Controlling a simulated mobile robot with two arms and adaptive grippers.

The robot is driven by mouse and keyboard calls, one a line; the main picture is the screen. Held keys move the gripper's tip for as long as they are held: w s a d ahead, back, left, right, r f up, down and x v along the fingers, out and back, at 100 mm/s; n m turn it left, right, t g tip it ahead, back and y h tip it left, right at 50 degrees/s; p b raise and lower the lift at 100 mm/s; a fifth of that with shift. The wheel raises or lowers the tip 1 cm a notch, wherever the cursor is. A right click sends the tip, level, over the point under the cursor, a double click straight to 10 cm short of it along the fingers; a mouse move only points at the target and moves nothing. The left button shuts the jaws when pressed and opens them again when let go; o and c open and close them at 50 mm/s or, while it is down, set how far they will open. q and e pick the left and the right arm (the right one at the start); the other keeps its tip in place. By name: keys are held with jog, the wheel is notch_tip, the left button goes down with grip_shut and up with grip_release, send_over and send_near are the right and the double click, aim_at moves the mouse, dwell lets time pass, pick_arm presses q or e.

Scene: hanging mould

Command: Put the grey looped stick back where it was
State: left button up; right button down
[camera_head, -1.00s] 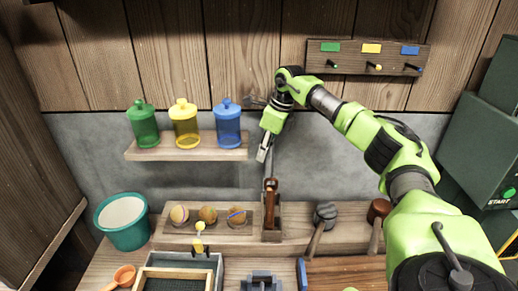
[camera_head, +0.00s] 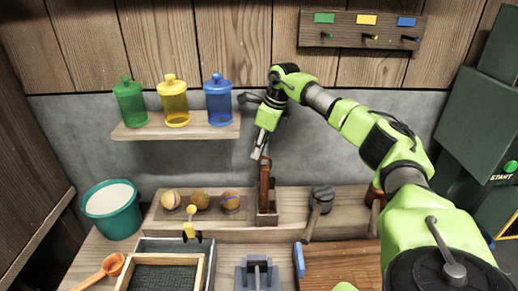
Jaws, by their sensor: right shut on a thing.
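My right gripper (camera_head: 259,148) points down in the middle, in front of the grey wall, and is shut on a thin thing I take to be the grey looped stick. The stick is mostly hidden by the fingers and hard to make out. Just below the fingertips, a brown stick-like piece (camera_head: 264,185) stands upright in a small wooden holder (camera_head: 267,219). I cannot tell whether the held stick touches it. My left gripper is out of view.
Green, yellow and blue jars (camera_head: 174,104) stand on a shelf (camera_head: 175,132) left of the gripper. A rack with coloured labels and pegs (camera_head: 350,40) hangs upper right. Three round balls (camera_head: 200,200), a mallet (camera_head: 320,200), a teal bucket (camera_head: 112,210) and a framed tray (camera_head: 160,275) lie around.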

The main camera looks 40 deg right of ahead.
jog(key=shift+f, duration=0.55)
jog(key=c, duration=1.8)
grip_release()
jog(key=v, duration=1.2)
